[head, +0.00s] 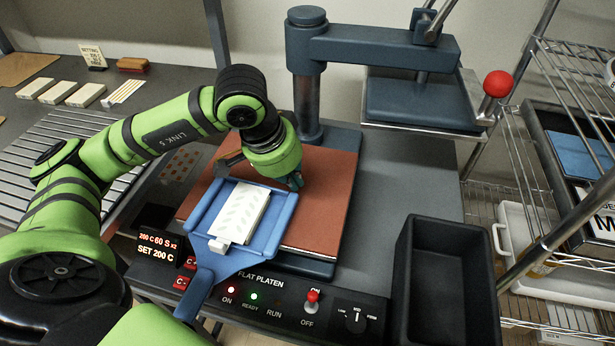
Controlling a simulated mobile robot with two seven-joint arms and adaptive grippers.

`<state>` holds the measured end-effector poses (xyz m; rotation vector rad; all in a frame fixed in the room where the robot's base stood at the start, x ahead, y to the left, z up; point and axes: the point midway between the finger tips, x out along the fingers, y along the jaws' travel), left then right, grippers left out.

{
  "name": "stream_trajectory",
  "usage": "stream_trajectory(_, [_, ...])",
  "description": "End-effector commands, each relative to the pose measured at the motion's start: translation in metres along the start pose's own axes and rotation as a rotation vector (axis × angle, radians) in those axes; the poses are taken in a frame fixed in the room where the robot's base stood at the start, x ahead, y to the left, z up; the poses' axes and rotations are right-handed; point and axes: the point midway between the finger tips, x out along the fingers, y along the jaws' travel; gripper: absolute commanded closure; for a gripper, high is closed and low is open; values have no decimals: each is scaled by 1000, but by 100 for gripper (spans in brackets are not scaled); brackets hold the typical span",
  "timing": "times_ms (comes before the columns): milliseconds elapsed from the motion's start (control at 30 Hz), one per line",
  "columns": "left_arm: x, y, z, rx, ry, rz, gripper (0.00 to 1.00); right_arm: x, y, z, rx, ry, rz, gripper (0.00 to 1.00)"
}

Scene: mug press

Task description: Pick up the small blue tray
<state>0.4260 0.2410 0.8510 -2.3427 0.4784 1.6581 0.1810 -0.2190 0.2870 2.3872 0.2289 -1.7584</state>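The small blue tray (281,211) lies tilted in the picture over the front left of the reddish-brown platen pad. Its blue handle (200,288) points to the lower left, past the front panel. A white patterned sheet or slab (243,208) lies in it, with a small white block (220,245) at its near end. My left gripper (262,176) is just beyond the tray's far end, pointing down. Its fingers look spread apart, with nothing visible between them. Whether a finger touches the tray is hidden by the wrist. My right gripper is out of view.
The press post and swing arm (375,47) stand behind the pad (325,200). A black bin (445,285) is right of the front panel (300,307). A slatted rack (60,150) is at left, wire shelves (580,80) at right. The grey counter right of the pad is clear.

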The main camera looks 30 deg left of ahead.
Motion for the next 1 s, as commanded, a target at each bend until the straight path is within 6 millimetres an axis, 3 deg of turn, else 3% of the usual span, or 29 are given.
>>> stream_trajectory(533, [-8, 0, 1, 0, 2, 0, 100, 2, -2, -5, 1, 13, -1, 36])
stream_trajectory(667, [-27, 0, 1, 0, 5, -2, 100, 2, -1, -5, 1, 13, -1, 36])
stream_trajectory(1000, [-98, 0, 1, 2, 4, -2, 100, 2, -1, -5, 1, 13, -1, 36])
